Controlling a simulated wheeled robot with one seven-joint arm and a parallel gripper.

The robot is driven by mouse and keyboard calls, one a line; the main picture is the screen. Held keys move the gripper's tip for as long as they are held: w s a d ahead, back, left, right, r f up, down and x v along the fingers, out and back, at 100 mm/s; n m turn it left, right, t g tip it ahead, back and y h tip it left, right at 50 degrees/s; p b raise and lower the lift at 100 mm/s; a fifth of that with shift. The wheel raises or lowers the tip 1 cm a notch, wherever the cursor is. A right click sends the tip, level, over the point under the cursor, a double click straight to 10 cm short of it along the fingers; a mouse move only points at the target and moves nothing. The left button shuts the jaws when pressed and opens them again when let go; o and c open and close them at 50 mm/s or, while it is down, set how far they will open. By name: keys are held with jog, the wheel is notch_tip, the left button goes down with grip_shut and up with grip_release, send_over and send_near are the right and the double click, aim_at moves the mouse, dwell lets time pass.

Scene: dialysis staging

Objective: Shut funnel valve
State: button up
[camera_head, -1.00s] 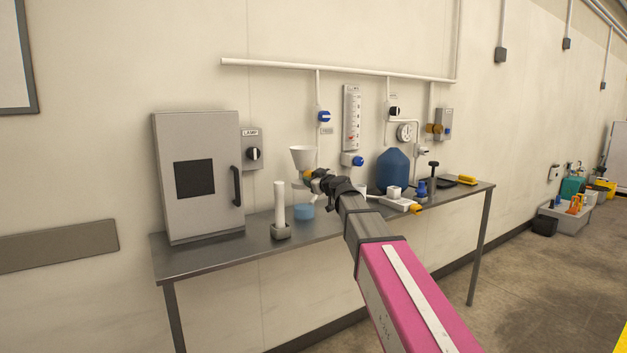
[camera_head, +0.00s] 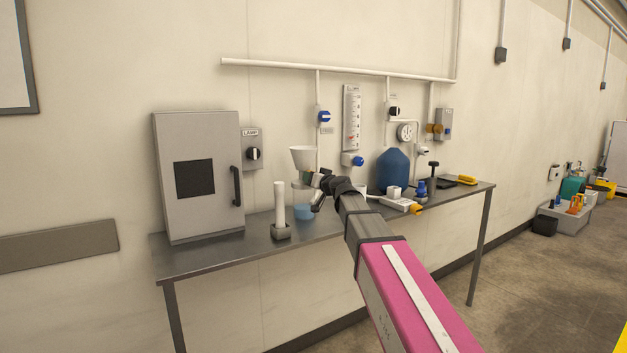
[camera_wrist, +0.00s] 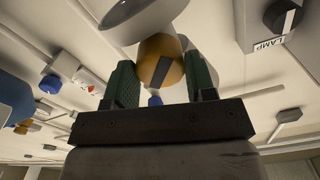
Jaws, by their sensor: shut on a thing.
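The white funnel (camera_head: 303,157) is mounted above the bench, with a clear section below it. Its valve shows in the wrist view as an orange round body (camera_wrist: 154,47) with a dark grey bar-shaped handle (camera_wrist: 158,71). My gripper (camera_wrist: 162,75) has a green-padded finger on each side of the valve and is shut on the handle. In the head view, my gripper (camera_head: 315,187) is just below the funnel and to its right, with its jaws tilted. It hides most of the valve there.
A blue container (camera_head: 303,212) stands below the funnel. A white cylinder in a grey holder (camera_head: 280,212) is to its left, near the grey cabinet (camera_head: 197,176). A blue jug (camera_head: 393,171) and small items crowd the bench's right. The front-left bench strip (camera_head: 195,259) is clear.

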dwell(0.5)
jog(key=o, duration=0.9)
jog(key=v, duration=1)
jog(key=shift+s+d, duration=0.25)
jog(key=shift+s, duration=0.1)
